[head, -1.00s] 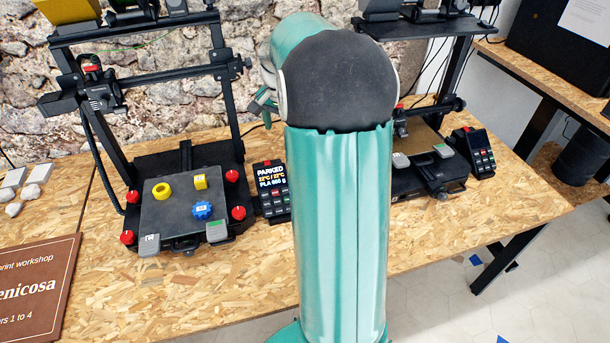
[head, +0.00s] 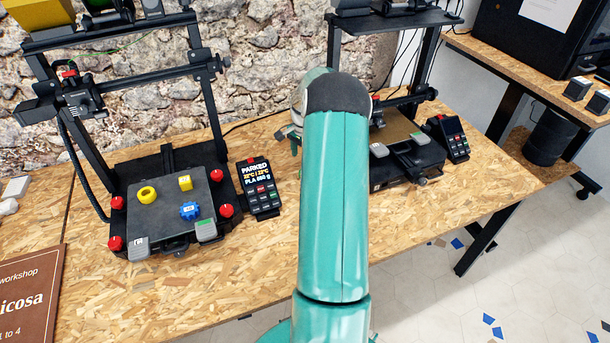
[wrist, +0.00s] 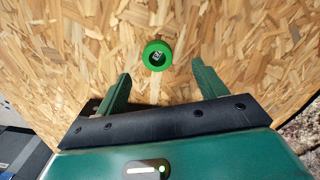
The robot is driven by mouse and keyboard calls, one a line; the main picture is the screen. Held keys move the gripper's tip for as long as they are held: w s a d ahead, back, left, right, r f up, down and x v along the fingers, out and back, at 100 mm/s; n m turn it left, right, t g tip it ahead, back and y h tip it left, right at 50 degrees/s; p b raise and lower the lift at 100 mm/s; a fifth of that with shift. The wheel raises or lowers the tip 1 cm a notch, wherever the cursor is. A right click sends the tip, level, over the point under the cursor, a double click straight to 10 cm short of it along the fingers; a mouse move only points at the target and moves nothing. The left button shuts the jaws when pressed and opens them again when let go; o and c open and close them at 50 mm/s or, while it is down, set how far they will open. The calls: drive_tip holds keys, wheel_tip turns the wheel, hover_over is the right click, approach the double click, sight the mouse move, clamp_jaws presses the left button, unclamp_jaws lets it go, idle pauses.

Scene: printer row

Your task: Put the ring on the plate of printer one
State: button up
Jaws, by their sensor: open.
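In the wrist view a green round thing (wrist: 157,55) with a dark centre and a small pale mark lies on the chipboard. My gripper (wrist: 160,69) is open and empty, with the green thing between or just beyond its fingertips. My arm hides the green thing in the head view, where only a bit of my gripper (head: 295,139) shows. A yellow ring (head: 147,194) lies on the dark plate (head: 155,222) of the left printer. The right printer's plate (head: 398,132) is brownish and partly behind my arm. I cannot read which printer is one.
A yellow block (head: 185,183) and a blue gear-like piece (head: 190,211) share the left plate. Red knobs (head: 226,211) stand around it. A control panel (head: 258,190) reads PARKED; another (head: 447,139) stands by the right printer. The chipboard table (head: 220,280) is clear in front.

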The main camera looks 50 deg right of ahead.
drive_tip(key=f, duration=0.6)
drive_tip(key=shift+s+d, duration=0.15)
drive_tip(key=shift+s, duration=0.1)
drive_tip(key=c, duration=1.1)
drive_tip(key=shift+r, duration=0.1)
